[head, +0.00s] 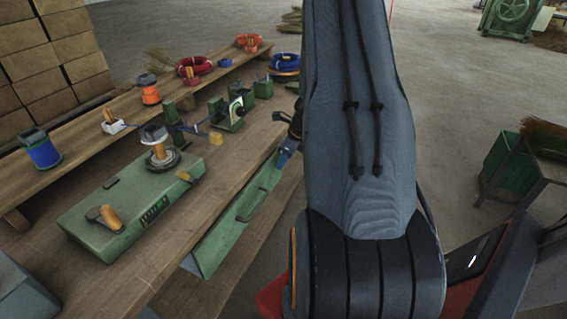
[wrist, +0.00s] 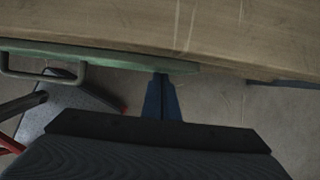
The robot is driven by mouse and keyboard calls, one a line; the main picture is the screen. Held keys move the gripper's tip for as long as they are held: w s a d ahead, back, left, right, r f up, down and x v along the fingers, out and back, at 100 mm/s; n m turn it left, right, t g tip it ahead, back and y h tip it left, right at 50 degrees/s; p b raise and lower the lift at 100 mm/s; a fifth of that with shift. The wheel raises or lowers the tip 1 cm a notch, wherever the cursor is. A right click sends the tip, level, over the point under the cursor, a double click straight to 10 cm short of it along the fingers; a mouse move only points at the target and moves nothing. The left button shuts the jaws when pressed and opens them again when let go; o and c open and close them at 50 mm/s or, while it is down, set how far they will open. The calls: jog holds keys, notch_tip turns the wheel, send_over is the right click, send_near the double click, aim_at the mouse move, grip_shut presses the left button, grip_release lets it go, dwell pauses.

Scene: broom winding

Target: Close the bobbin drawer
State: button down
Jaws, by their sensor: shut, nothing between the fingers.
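The bobbin drawer's green front (head: 232,228) hangs under the near edge of the workbench and stands out a little from it. A bar handle (head: 252,205) runs along it. In the wrist view I see the top edge of the drawer front (wrist: 110,55) and its handle (wrist: 45,77) at left. My gripper (head: 286,156) has blue fingers and is at the far end of the drawer front. In the wrist view my gripper (wrist: 161,80) is shut and empty, its tips against or just beside the front's right part; contact is unclear. The drawer's inside is hidden.
The wooden workbench (head: 200,215) carries a green winding machine (head: 135,200) with a spool. A rear shelf holds a blue pot (head: 42,150), an orange bobbin (head: 150,93) and coils. A green bin (head: 510,170) stands at right.

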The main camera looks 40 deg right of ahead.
jog(key=s+d+r, duration=0.3)
jog(key=s+r, duration=0.4)
jog(key=r, duration=0.2)
jog(key=s+a+r+n+g, duration=0.1)
jog(key=a+r+n, duration=0.2)
jog(key=a+n, duration=0.55)
jog(key=a+r+n+g, duration=0.1)
jog(key=a+r+n, duration=0.35)
jog(key=a, duration=0.75)
jog(key=s+a+r+n+g+h, duration=0.1)
jog(key=s+a+r+n, duration=0.1)
jog(key=s+a+n, duration=0.8)
jog(key=a+n, duration=0.4)
jog(key=n, duration=0.4)
jog(key=shift+s+g+h, duration=0.3)
jog(key=shift+s+h, duration=0.05)
jog(key=shift+h, duration=0.05)
jog(key=shift+a, duration=0.1)
